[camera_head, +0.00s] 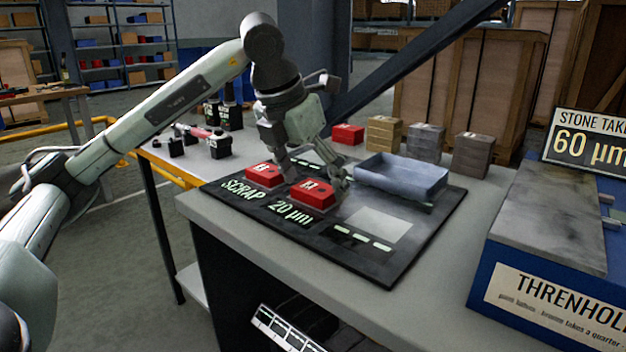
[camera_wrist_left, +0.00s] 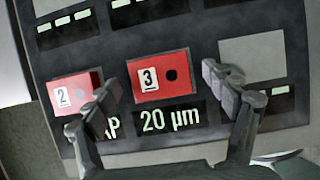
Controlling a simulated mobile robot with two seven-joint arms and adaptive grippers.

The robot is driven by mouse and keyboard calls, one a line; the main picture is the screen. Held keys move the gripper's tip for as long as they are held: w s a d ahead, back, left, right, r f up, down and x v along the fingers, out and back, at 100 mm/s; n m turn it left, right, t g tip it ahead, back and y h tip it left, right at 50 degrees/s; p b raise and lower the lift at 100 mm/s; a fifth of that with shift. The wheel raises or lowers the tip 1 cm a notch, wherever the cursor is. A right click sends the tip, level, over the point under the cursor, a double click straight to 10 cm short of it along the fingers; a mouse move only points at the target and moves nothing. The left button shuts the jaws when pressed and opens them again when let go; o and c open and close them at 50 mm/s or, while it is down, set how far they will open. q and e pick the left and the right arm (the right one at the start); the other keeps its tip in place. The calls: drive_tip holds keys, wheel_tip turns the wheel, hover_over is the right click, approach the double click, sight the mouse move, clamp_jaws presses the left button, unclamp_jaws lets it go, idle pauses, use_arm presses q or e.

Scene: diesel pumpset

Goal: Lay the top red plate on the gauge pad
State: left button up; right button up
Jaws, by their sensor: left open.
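A red plate marked 3 (camera_head: 314,194) lies on the black mat (camera_head: 390,265) above a "20 µm" label; it also shows in the wrist view (camera_wrist_left: 172,88). A red plate marked 2 (camera_head: 264,175) lies to its left, by the "SCRAP" label. Another red piece (camera_head: 348,134) sits farther back; whether it is stacked is unclear. My left gripper (camera_head: 312,177) is open, its fingers on either side of plate 3; contact cannot be told. A bare grey square (camera_head: 381,223) lies right of plate 3. No label names the gauge pad.
A blue-grey tray (camera_head: 402,178) stands behind the grey square. Tan blocks (camera_head: 384,134), grey blocks (camera_head: 426,142) and brown blocks (camera_head: 472,155) stand at the back. A blue machine with a grey top (camera_head: 550,215) is at right. The mat's front right is clear.

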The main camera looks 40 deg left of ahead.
use_arm(q)
drive_tip(key=v, duration=1.2)
wheel_tip(320, 180, up, 6)
drive_tip(key=p, duration=0.6)
use_arm(e)
wheel_tip(320, 180, down, 11)
drive_tip(key=shift+w+a+g+y, duration=0.2)
drive_tip(key=shift+a+g+y, duration=0.05)
drive_tip(key=shift+g+y, duration=0.15)
